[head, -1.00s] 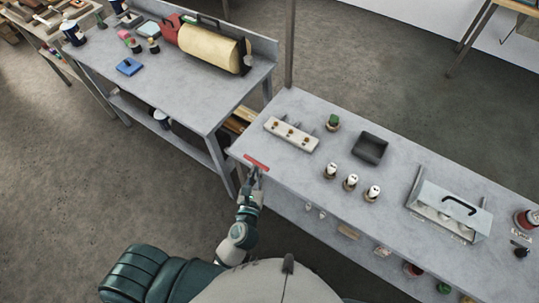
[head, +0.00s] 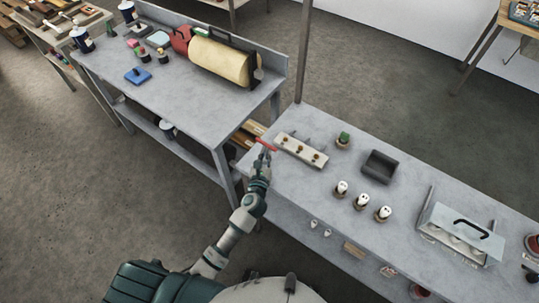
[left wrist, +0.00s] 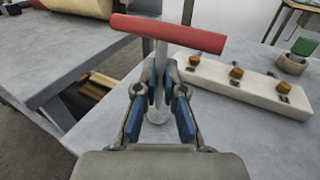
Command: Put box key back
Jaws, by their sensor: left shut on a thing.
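The box key has a red crossbar handle (left wrist: 168,33) and a pale metal shaft. My left gripper (left wrist: 160,100) is shut on the shaft below the crossbar. The shaft stands roughly upright in the left wrist view, and its wider lower end shows between the fingers over the grey bench top. I cannot tell whether it touches the bench. In the head view the red key (head: 266,144) and my left gripper (head: 264,160) are at the bench's left end, just left of a white block (head: 301,149) with several brass-coloured knobs. My right gripper is not in view.
On the bench (head: 300,190) stand a green-topped pot (head: 344,141), a dark tray (head: 380,167), three white-topped pieces (head: 361,201) and a metal box with a black handle (head: 461,234). Another workbench (head: 205,103) with a cream cylinder (head: 220,61) stands left, across a narrow gap.

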